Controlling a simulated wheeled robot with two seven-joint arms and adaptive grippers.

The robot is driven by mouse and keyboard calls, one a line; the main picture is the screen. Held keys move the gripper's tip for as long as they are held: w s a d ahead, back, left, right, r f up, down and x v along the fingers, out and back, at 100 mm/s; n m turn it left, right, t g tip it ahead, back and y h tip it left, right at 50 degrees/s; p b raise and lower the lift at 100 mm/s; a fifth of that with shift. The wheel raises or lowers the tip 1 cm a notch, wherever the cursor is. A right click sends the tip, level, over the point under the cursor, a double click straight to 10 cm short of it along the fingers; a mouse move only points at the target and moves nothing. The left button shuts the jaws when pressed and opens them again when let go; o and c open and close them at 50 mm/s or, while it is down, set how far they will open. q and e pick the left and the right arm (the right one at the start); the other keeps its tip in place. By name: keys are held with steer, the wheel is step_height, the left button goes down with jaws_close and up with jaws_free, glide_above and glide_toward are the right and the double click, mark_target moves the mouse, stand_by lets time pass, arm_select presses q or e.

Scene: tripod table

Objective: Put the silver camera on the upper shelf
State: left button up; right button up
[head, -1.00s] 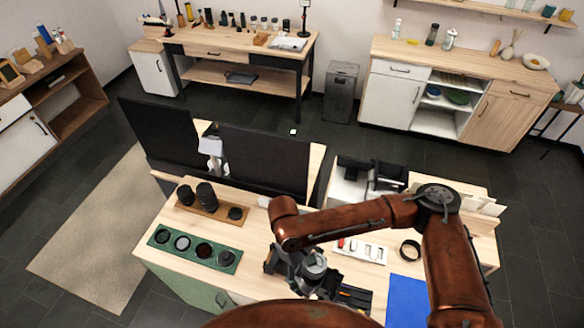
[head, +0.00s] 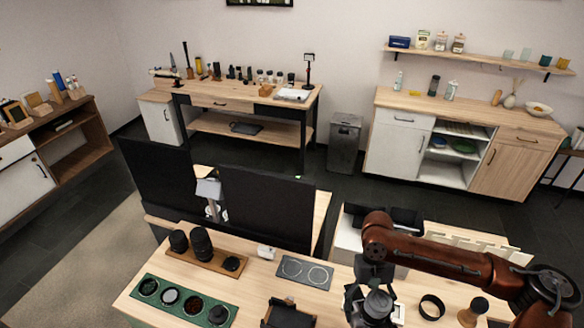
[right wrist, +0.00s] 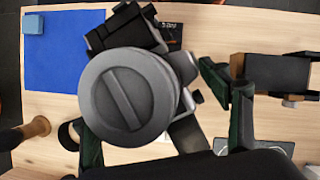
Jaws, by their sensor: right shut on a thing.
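The silver camera (right wrist: 132,95) is between the dark green fingers of my right gripper (right wrist: 150,112) in the right wrist view. Its large round grey front faces that camera, and black and silver body parts show behind it. In the head view my right gripper (head: 370,290) is over the front of the desk, and the camera (head: 378,306) shows as a grey round shape under it, partly hidden by the gripper. A wall shelf (head: 480,58) with jars and cups is at the top right. My left gripper is not in view.
The desk holds a green tray (head: 180,302) of round lens parts, a wooden stand (head: 208,260) with black lenses, a grey plate (head: 304,272) and a black ring (head: 432,307). Monitors (head: 265,208) stand behind. A blue mat (right wrist: 62,50) lies at left in the wrist view.

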stand_by(0.4)
steer(key=shift+s+d+n+p, duration=0.25)
steer(key=shift+s+n+p, duration=0.1)
steer(key=shift+p, duration=0.1)
steer(key=s+d+n+h+p, duration=0.1)
steer(key=s+p, duration=0.1)
steer(key=s+d+f+n+p, duration=0.1)
steer(key=s+n+p, duration=0.1)
steer(key=s+d+n+h+p, duration=0.1)
steer(key=s+n+p, duration=0.1)
steer(key=shift+d+f+t+h, duration=0.1)
steer(key=shift+f+t+h, duration=0.05)
steer(key=shift+t+h, duration=0.2)
steer(key=s+r+n+t+h+p, duration=0.1)
steer(key=s+n+t+p, duration=0.1)
steer(key=s+n+p, duration=0.3)
steer(key=shift+s+d+r+n, duration=0.15)
steer(key=shift+s+d+n, duration=0.2)
steer(key=shift+s, duration=0.65)
steer(key=shift+t+h, duration=0.25)
